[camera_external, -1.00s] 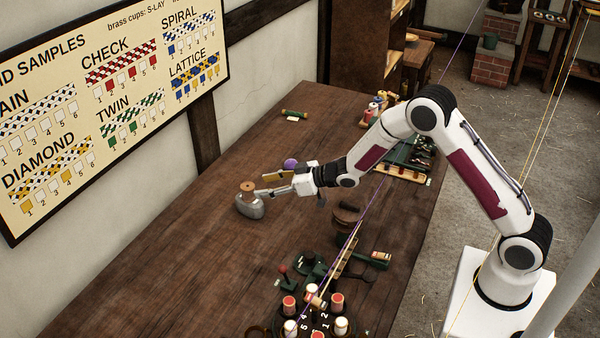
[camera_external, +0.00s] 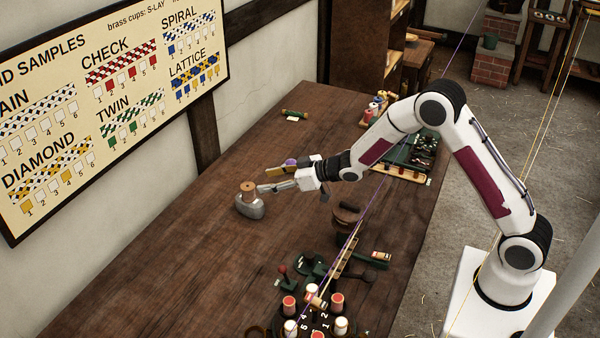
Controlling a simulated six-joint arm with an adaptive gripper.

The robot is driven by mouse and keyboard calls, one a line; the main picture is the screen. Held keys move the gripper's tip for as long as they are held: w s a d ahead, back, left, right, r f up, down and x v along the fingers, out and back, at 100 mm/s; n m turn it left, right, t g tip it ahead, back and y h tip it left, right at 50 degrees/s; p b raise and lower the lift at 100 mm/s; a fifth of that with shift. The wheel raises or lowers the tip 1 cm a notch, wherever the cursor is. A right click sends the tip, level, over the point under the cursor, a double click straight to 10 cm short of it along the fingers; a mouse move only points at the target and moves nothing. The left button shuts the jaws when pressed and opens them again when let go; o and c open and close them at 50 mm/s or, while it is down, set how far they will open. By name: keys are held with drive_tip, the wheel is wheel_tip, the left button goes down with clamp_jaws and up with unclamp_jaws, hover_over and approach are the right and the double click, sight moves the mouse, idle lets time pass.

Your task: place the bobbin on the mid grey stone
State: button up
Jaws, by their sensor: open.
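A mid grey stone (camera_external: 250,208) sits on the left part of the wooden table. A small brown bobbin (camera_external: 248,187) stands upright on top of it. My gripper (camera_external: 264,181) is open, just to the right of the bobbin, with its fingers pointing left. A clear gap shows between the fingertips and the bobbin, and nothing shows between the fingers.
A purple round thing (camera_external: 290,162) shows behind my gripper. A brown round block (camera_external: 346,214) and a green tool (camera_external: 312,268) stand nearer the front, with several bobbins on a dark numbered holder (camera_external: 318,322). Taut yarns cross the right side. The table's front left is clear.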

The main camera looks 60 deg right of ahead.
drive_tip(key=s+r+m+g+h, duration=0.2)
drive_tip(key=s+r+g+h, duration=0.1)
drive_tip(key=s+r, duration=1.45)
drive_tip(key=s+a+g, duration=0.2)
drive_tip(key=s, duration=1.4)
drive_tip(key=s+a+f+g+y, duration=0.1)
drive_tip(key=s+a+g, duration=0.1)
drive_tip(key=s, duration=1.5)
drive_tip(key=shift+a+f, duration=0.25)
drive_tip(key=shift+a, duration=0.1)
